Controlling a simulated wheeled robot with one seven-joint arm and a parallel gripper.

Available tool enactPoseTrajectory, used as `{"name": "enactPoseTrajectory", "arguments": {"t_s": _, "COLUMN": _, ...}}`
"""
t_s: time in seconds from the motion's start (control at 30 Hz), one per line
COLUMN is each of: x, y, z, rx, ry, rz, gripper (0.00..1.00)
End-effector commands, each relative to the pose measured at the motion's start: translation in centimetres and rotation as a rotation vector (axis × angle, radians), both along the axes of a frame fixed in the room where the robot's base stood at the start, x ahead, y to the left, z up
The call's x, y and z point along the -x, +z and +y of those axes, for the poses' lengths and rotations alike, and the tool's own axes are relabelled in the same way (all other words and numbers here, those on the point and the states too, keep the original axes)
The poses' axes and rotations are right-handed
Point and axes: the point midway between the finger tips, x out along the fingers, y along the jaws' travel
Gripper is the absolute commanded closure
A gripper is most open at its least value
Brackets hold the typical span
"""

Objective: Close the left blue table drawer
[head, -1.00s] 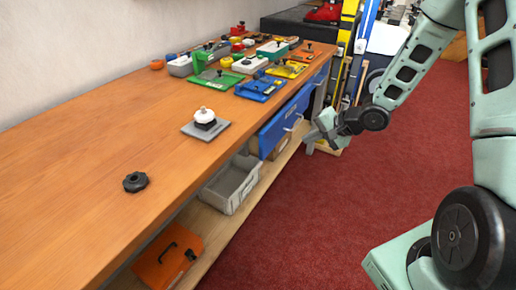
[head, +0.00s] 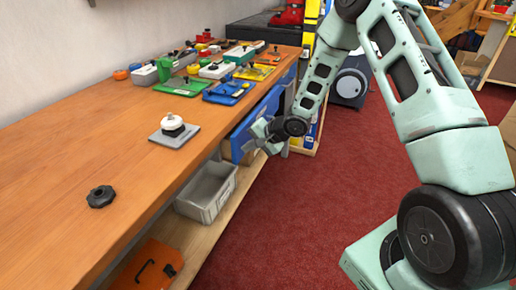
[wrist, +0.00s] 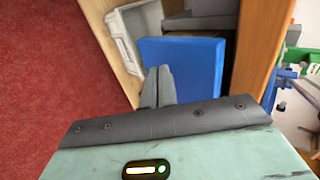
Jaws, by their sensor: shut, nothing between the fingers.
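The left blue drawer (head: 240,139) is under the front edge of the wooden table (head: 60,150). Its blue front also shows in the wrist view (wrist: 200,62), standing out from the table edge with a dark gap behind it. My gripper (head: 260,133) is in front of this drawer, below the tabletop level. In the wrist view my gripper's two fingers (wrist: 158,82) are together and empty, overlapping the left edge of the blue front. I cannot tell whether they touch it. The drawer's handle is hidden behind my gripper in the head view.
A grey bin (head: 208,190) and an orange case (head: 150,265) are on the lower shelf. Red carpet (head: 285,210) to the right is clear.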

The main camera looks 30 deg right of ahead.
Motion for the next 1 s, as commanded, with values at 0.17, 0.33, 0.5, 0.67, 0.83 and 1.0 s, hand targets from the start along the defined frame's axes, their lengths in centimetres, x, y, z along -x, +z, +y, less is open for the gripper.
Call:
{"name": "enactPoseTrajectory", "arguments": {"t_s": 0.17, "x": -0.2, "y": 0.0, "z": 0.2, "rx": 0.001, "ry": 0.0, "rz": 0.001, "gripper": 1.0}}
{"name": "enactPoseTrajectory", "arguments": {"t_s": 0.33, "x": -0.2, "y": 0.0, "z": 0.2, "rx": 0.001, "ry": 0.0, "rz": 0.001, "gripper": 1.0}}
{"name": "enactPoseTrajectory", "arguments": {"t_s": 0.5, "x": -0.8, "y": 0.3, "z": 0.7, "rx": -0.001, "ry": 0.001, "rz": 0.002, "gripper": 1.0}}
{"name": "enactPoseTrajectory", "arguments": {"t_s": 0.67, "x": -2.5, "y": 0.6, "z": 2.0, "rx": -0.003, "ry": 0.0, "rz": 0.003, "gripper": 1.0}}
{"name": "enactPoseTrajectory", "arguments": {"t_s": 0.83, "x": -4.0, "y": 0.3, "z": 3.1, "rx": -0.002, "ry": -0.001, "rz": 0.001, "gripper": 1.0}}
{"name": "enactPoseTrajectory", "arguments": {"t_s": 1.0, "x": -4.3, "y": 0.1, "z": 3.4, "rx": -0.003, "ry": 0.0, "rz": -0.001, "gripper": 1.0}}
